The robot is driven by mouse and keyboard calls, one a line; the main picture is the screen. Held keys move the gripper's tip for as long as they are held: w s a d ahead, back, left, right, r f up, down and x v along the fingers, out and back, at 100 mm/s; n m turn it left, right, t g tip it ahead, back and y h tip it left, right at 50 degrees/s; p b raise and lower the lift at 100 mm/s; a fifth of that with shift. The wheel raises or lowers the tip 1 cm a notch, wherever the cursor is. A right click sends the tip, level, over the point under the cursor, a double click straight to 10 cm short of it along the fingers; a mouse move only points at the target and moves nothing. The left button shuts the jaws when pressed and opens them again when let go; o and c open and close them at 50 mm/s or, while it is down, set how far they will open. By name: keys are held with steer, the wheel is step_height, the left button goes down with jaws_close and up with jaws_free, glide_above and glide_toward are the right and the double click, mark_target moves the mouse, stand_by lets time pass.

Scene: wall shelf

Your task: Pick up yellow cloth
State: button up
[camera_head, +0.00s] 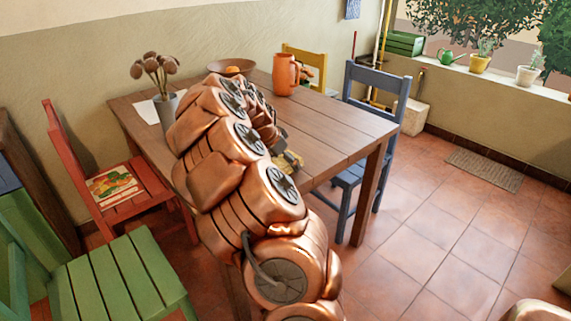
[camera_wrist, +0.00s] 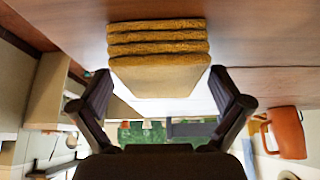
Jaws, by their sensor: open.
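The yellow cloth (camera_wrist: 158,42) is a folded stack of several layers lying on the wooden table, at the top middle of the wrist view. My gripper (camera_wrist: 160,74) is open, with one dark finger on each side of the cloth's near end. I see gaps at both fingers and no clear contact. In the head view my arm covers most of this spot; a small yellow patch (camera_head: 290,160) beside it looks like part of the cloth.
The table (camera_head: 340,125) also holds an orange jug (camera_head: 286,75), a brown bowl (camera_head: 231,67) and a grey vase (camera_head: 166,108) with dried flowers. Red (camera_head: 145,178), green (camera_head: 120,275), blue (camera_head: 375,120) and yellow (camera_head: 305,57) chairs surround it. The tiled floor at right is mostly clear.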

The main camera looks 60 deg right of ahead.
steer(key=c, duration=1)
steer(key=shift+c, duration=0.3)
steer(key=shift+r, duration=0.5)
step_height(320, 180, up, 3)
steer(key=w+a, duration=0.1)
steer(key=a, duration=0.4)
steer(key=w+a+r, duration=0.1)
steer(key=w+a, duration=0.1)
steer(key=a, duration=0.3)
steer(key=w+a, duration=0.1)
steer(key=a, duration=0.4)
steer(key=shift+w+a+r, duration=0.15)
steer(key=shift+a+r, duration=0.05)
